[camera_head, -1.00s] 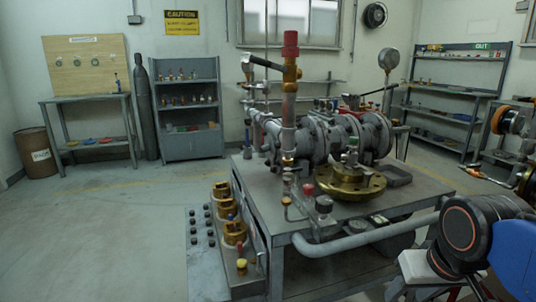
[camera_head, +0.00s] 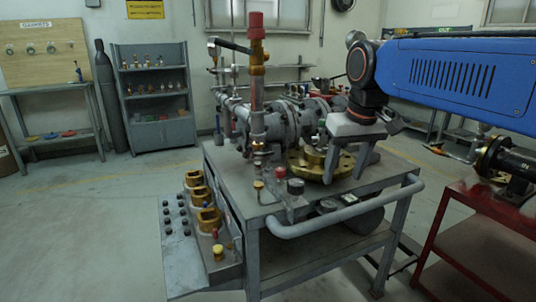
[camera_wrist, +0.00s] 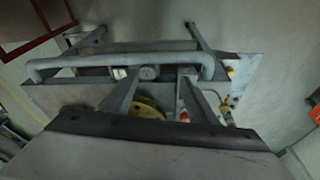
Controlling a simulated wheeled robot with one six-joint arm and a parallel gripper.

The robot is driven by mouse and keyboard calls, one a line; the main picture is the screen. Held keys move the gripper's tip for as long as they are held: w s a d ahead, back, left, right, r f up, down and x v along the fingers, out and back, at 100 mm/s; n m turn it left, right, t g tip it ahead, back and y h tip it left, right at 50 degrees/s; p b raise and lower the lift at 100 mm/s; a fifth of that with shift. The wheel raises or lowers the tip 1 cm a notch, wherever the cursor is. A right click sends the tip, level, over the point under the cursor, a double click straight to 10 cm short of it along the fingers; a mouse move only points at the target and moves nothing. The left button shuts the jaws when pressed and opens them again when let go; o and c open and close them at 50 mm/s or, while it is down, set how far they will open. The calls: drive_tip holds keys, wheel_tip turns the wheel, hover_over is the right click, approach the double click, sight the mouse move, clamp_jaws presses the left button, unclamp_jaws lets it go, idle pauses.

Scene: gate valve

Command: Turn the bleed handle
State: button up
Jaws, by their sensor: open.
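My gripper (camera_head: 345,170) hangs fingers-down above the right part of the valve bench (camera_head: 345,209). It is open and empty, its two fingers apart over the brass flange (camera_head: 310,161). In the wrist view the fingers (camera_wrist: 158,78) point toward the bench's front rail, with the flange (camera_wrist: 146,107) between them. A small red knob (camera_head: 280,172) and a black round knob (camera_head: 295,187) stand on fittings left of the gripper. A black lever (camera_head: 232,46) sticks out left from the tall pipe with a red cap (camera_head: 256,26). I cannot tell which of these is the bleed handle.
The grey flanged valve body (camera_head: 290,125) stands behind the gripper. A pipe rail (camera_head: 345,211) runs around the bench's front right. A side panel with brass fittings (camera_head: 208,219) is at left. A red cart (camera_head: 470,235) stands at right. The floor at left is clear.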

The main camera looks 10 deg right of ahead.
drive_tip(key=w+a+r+n+g, duration=0.1)
drive_tip(key=w+a+r, duration=0.25)
drive_tip(key=w, duration=0.35)
drive_tip(key=w+a+r, duration=0.3)
drive_tip(key=w+r, duration=0.2)
drive_tip(key=w, duration=0.2)
wheel_tip(320, 180, up, 2)
drive_tip(key=n+g, duration=0.1)
drive_tip(key=g, duration=0.1)
hover_over(268, 153)
drive_tip(key=f, duration=1.7)
drive_tip(key=shift+w, duration=0.3)
drive_tip(key=c, duration=1.1)
